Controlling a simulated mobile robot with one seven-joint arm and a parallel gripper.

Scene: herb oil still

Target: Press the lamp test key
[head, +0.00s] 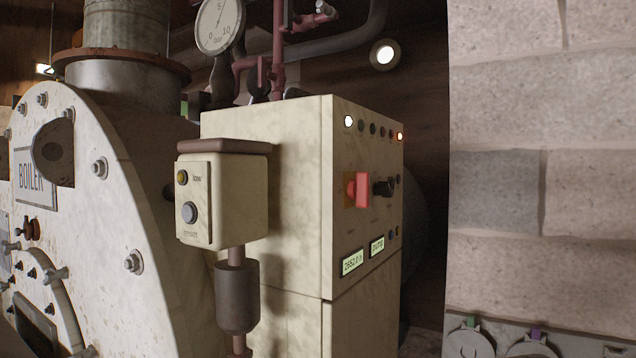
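A cream control cabinet (345,285) stands in the middle of the head view, its control face turned to the right and seen at a steep angle. A row of small lamps (373,129) runs along the top of that face; the leftmost glows white and the rightmost glows orange, those between are dark. Small dark round controls (393,236) sit near the face's right edge. Their labels are too small to read, so I cannot tell which one is the lamp test key. My gripper is not in view.
A red switch (361,190), a black knob (383,188) and two lit displays (352,262) share the face. A small post-mounted box (240,195) with a grey button (189,212) stands before the cabinet. The boiler (130,200) is left, a block wall (540,120) right.

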